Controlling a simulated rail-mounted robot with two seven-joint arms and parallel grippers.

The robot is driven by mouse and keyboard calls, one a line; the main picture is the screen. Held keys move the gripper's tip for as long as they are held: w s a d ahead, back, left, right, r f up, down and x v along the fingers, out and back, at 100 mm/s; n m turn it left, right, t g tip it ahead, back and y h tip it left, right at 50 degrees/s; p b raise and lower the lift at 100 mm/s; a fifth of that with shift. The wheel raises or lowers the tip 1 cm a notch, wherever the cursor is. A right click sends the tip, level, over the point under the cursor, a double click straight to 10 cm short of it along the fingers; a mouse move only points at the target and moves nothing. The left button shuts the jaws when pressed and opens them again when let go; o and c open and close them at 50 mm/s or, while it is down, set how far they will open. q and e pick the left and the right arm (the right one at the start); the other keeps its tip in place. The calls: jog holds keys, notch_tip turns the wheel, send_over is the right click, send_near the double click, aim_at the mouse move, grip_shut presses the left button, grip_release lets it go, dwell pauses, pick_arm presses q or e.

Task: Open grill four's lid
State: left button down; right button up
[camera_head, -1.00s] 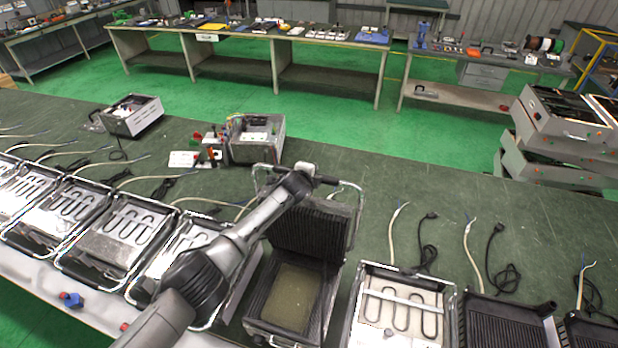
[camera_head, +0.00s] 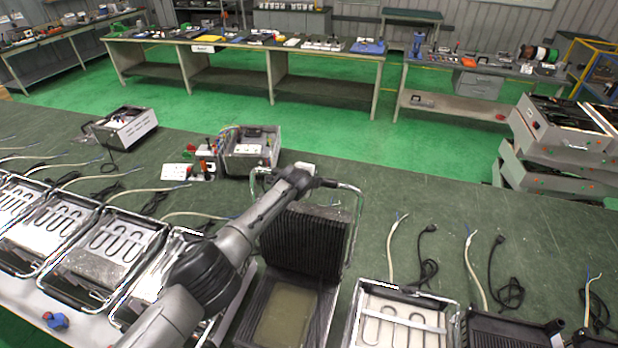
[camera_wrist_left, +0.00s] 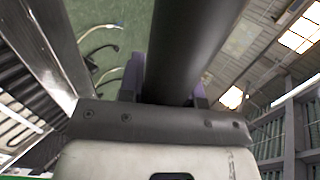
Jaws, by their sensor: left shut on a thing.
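The grill in front of me has its lid (camera_head: 302,243) raised and standing roughly upright at the back of its base. The lid's dark ribbed underside faces me. The base (camera_head: 285,318) lies open below it, with a dull flat plate inside. My left gripper (camera_head: 312,181) is at the lid's top edge, shut on the dark bar handle (camera_head: 328,183). In the left wrist view the handle (camera_wrist_left: 192,45) shows as a thick dark cylinder between the purple fingertips. My left arm hides part of the grill's left side. My right gripper is not in view.
Open grill bases with heating coils (camera_head: 115,243) stand in a row to the left. Another coil base (camera_head: 395,318) and a dark ribbed plate (camera_head: 500,330) lie to the right. Loose cables (camera_head: 428,265) lie on the green table. An open metal box (camera_head: 250,150) stands behind the lid.

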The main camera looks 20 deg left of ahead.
pick_arm(q)
jog(key=shift+s+a+f, duration=0.15)
jog(key=shift+f, duration=0.4)
jog(key=c, duration=0.8)
grip_release()
jog(key=shift+s, duration=0.1)
jog(key=shift+r, duration=0.15)
